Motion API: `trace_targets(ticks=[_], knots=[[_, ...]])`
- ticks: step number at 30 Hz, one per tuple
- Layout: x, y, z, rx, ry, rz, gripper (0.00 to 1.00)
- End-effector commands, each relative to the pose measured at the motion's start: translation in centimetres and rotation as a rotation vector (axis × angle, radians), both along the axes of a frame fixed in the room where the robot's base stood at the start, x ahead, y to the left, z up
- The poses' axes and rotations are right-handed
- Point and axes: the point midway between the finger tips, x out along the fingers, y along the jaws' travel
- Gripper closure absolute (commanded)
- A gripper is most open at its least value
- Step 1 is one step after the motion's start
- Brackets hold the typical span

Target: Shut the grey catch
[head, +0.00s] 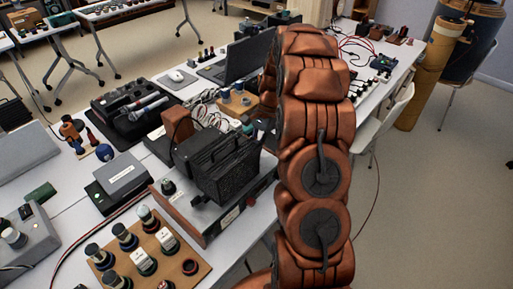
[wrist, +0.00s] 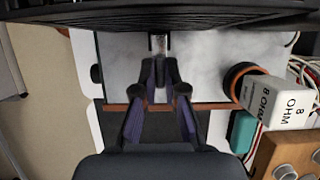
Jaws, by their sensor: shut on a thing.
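In the wrist view my gripper (wrist: 161,76) points up the picture, its two dark fingers closed around a narrow grey piece, which looks like the grey catch (wrist: 159,45). The catch sits at the edge of a black ribbed case (wrist: 160,14), over a pale grey panel. Most of the catch is hidden between the fingers. In the head view the black case (head: 225,169) stands on a grey unit with wooden sides (head: 205,215). My copper-coloured arm stands in front of its right side; the gripper and catch are hidden there.
A white block marked 8 OHM (wrist: 278,103) and a teal block (wrist: 243,131) lie close right of my gripper. A wooden board with several knobs (head: 170,245) lies in front of the unit. A laptop (head: 243,58) stands behind. Open floor (head: 440,220) lies to the right.

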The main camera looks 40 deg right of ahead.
Motion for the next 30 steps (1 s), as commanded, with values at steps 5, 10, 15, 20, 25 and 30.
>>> trace_targets(ticks=[5, 10, 15, 20, 25, 30], knots=[[-0.1, 0.0, -0.1, 0.0, 0.003, 0.002, 1.0], [-0.1, 0.0, -0.1, 0.001, 0.003, 0.002, 0.87], [-0.1, 0.0, -0.1, 0.001, 0.002, 0.001, 0.69], [0.0, 0.0, -0.1, 0.001, 0.002, 0.001, 0.65], [0.0, 0.0, 0.0, 0.001, 0.001, 0.0, 0.65], [0.2, -0.5, 1.0, -0.001, -0.003, 0.0, 0.65]])
